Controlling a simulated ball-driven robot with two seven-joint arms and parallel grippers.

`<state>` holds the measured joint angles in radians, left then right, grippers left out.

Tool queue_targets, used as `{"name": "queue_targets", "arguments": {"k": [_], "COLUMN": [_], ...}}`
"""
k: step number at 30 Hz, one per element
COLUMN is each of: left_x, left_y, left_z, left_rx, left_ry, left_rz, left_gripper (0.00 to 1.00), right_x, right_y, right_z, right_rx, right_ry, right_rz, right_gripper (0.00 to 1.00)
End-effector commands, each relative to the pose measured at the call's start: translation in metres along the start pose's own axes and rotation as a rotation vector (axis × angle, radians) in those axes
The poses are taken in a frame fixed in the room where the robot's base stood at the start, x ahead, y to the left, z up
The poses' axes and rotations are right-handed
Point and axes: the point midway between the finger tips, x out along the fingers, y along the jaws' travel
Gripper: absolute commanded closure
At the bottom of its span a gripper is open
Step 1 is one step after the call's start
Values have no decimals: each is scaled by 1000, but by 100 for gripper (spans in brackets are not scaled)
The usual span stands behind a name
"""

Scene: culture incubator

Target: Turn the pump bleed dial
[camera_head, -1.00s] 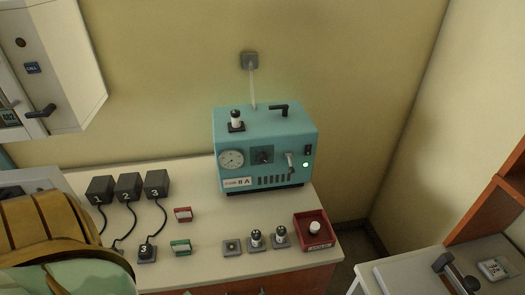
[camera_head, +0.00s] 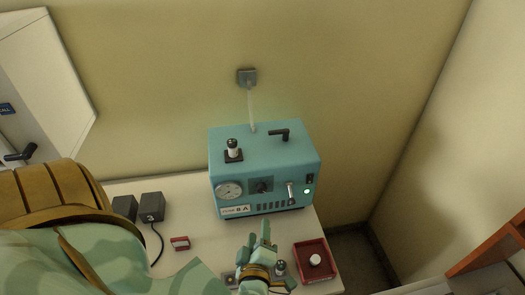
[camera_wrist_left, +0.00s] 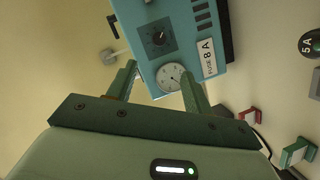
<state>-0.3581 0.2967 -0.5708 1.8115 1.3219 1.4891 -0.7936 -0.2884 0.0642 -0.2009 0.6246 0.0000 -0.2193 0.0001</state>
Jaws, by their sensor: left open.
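The teal pump (camera_head: 230,150) stands on the bench against the wall. On its front is a black dial (camera_head: 263,186) on a dark square plate, to the right of a round white gauge (camera_head: 229,191). In the left wrist view the dial (camera_wrist_left: 158,37) shows beyond the fingertips, with the gauge (camera_wrist_left: 170,77) nearer them. My left gripper (camera_head: 259,235) is open and empty, low in front of the pump and apart from the dial. Its two fingers (camera_wrist_left: 158,75) are spread in the wrist view. My right gripper is not in view.
A red tray (camera_head: 327,253) with a white knob sits at the bench's right. A small red-and-white block (camera_head: 180,243) and dark boxes (camera_head: 151,207) lie to the left.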

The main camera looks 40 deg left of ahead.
Motion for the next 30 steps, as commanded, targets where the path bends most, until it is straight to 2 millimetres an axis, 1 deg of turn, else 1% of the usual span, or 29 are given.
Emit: {"name": "queue_targets", "arguments": {"k": [2,5,8,9,11,15,18,21,25,30], "left_x": [5,19,42,52,69,104,126,143,157,162], "left_y": [1,1,2,2,2,0,0,0,-1,-1], "left_z": [-1,-1,-1,-2,-1,-1,-1,-1,-1,-1], "left_rx": [-5,-4,-2,-3,-1,-2,-1,-3,-3,-3], "left_ry": [1,2,3,4,4,3,3,3,2,0], "left_rz": [-6,-4,-1,-2,0,-2,-3,-3,-4,-6], "left_gripper": [49,49,49,49,49,49,49,49,49,49], "right_x": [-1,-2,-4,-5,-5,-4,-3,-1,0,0], "right_y": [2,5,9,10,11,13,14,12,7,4], "right_z": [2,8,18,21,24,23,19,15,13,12], "right_rx": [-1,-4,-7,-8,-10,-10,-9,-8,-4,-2], "right_ry": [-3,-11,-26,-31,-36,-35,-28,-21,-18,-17], "right_rz": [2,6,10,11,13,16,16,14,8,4], "right_gripper": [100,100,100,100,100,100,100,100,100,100]}}
